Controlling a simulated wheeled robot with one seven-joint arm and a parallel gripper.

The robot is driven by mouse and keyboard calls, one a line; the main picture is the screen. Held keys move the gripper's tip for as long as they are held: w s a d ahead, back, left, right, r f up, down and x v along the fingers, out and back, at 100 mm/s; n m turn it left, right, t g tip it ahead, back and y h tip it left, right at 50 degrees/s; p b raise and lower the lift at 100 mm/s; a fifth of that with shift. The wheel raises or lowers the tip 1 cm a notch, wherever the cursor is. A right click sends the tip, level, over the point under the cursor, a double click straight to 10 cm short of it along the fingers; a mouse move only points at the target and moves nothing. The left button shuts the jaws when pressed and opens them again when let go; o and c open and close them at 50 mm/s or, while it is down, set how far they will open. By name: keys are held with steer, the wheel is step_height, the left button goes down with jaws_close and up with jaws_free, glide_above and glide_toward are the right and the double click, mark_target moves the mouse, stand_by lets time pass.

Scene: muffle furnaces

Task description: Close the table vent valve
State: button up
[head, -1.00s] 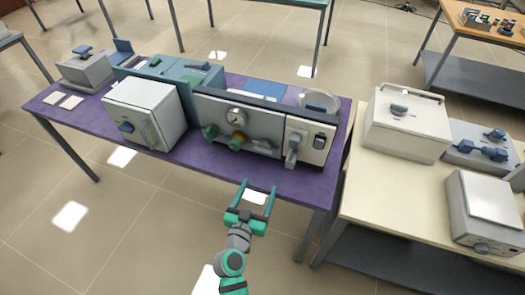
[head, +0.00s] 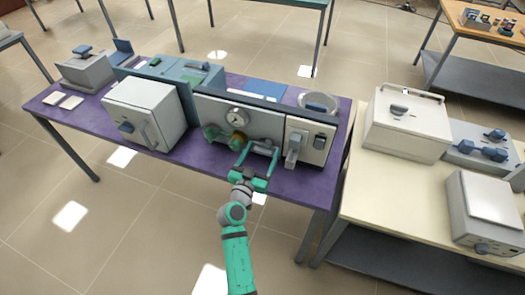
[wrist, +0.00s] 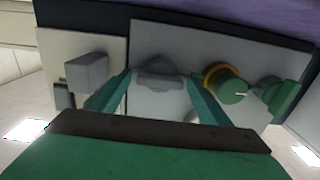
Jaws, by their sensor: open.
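A grey front panel (head: 268,123) with a round gauge (head: 237,115) stands on the purple table. It carries a green knob (head: 210,133), a green valve with a yellow collar (head: 235,143), and a low grey handle (wrist: 160,72) at its lower part. No readable label shows which is the vent valve. My gripper (head: 261,150) is open at the panel's lower right. In the wrist view, its fingers lie either side of the grey handle; contact cannot be told. The yellow-collared valve (wrist: 226,84) is just outside one finger. The head view mostly hides the handle behind my gripper.
A pale panel with a grey lever (head: 292,147) adjoins on the right. A white box furnace (head: 148,112) stands left on the purple table (head: 205,165). A cream table (head: 370,195) with more furnaces is at right. Floor in front is open.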

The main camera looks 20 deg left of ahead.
steer(key=shift+w+a, duration=0.1)
steer(key=shift+w, duration=0.4)
steer(key=shift+d, duration=0.2)
steer(key=c, duration=1)
steer(key=shift+a, duration=0.1)
steer(key=shift+c, duration=0.2)
